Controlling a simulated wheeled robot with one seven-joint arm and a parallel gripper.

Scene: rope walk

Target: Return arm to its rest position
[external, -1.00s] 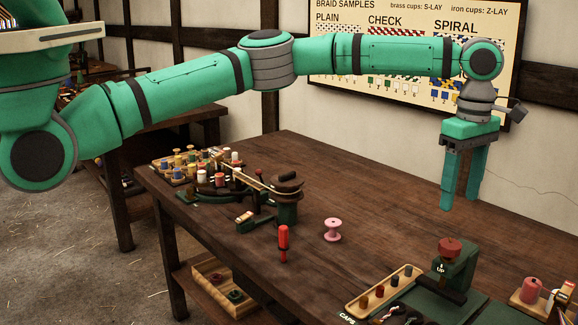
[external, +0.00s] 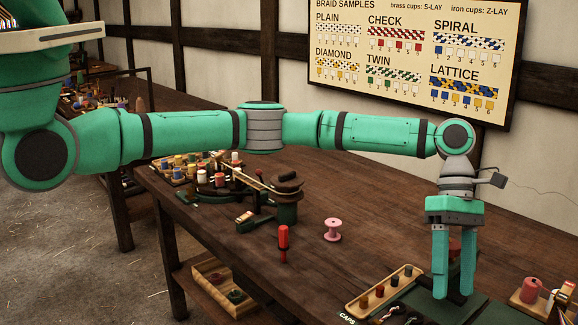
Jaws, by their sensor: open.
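My gripper (external: 453,296) hangs at the right end of my green arm (external: 380,134), pointing straight down. Its two fingers are apart and nothing shows between them. In the view it overlaps the dark green press at the front right, and only a bit of that press's red knob (external: 455,246) shows behind the fingers. I cannot tell how high the fingertips are above the press or whether they touch it. My arm stretches level across the picture from the left.
A pink spool (external: 332,229) and a red-handled tool (external: 283,241) stand mid-table. A braiding stand with several bobbins (external: 205,180) is at the back left. A caps tray (external: 384,292) lies near the gripper. The table's back right (external: 390,190) is bare.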

